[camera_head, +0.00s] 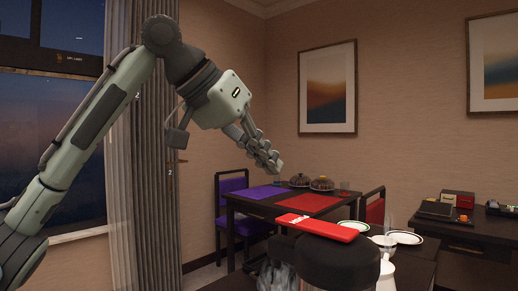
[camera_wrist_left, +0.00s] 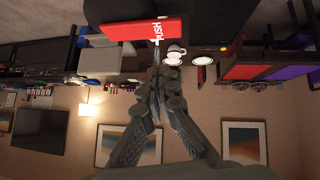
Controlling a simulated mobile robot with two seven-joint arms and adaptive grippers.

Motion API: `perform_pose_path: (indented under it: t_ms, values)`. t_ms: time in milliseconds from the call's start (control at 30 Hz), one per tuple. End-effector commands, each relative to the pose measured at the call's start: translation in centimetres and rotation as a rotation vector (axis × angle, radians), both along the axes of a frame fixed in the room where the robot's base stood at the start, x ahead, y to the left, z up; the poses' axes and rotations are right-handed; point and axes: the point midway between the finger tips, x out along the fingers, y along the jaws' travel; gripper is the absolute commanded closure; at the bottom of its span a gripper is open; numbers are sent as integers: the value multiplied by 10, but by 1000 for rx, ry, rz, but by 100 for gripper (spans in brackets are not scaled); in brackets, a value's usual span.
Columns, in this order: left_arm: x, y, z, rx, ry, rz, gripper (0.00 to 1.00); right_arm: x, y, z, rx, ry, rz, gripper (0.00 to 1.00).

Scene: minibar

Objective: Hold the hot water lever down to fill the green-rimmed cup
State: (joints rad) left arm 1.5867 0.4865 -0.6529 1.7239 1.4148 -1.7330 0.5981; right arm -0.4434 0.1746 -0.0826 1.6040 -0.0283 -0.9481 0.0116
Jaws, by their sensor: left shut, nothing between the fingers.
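The red lever (camera_head: 318,228) lies across the top of the black dispenser (camera_head: 325,262) at the front of the head view. In the left wrist view, which is upside down, the lever (camera_wrist_left: 135,27) shows white lettering. My left gripper (camera_head: 272,161) is shut and empty, raised above and to the left of the lever, apart from it. Its fingers also show in the left wrist view (camera_wrist_left: 160,78). A white cup (camera_head: 384,243) stands behind and right of the dispenser; I cannot tell its rim colour. The dispenser hides its spout area. My right gripper is not in view.
White plates (camera_head: 404,238) with dark green rims lie beyond the dispenser. A dark dining table (camera_head: 240,204) with purple and red mats stands further back, with chairs. A dark sideboard (camera_head: 462,232) is at the right. The air around my left gripper is clear.

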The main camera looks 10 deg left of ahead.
Motion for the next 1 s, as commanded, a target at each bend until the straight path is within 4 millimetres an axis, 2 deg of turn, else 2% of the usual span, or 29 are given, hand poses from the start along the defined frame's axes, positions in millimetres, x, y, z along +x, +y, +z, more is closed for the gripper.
perform_pose_path:
  t_ms: [100,267,1000]
  values:
    - [-9,7,12,-1,-1,0,100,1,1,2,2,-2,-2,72]
    - [-14,11,18,0,1,1,100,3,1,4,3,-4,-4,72]
    - [-15,12,19,0,1,1,100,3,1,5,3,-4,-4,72]
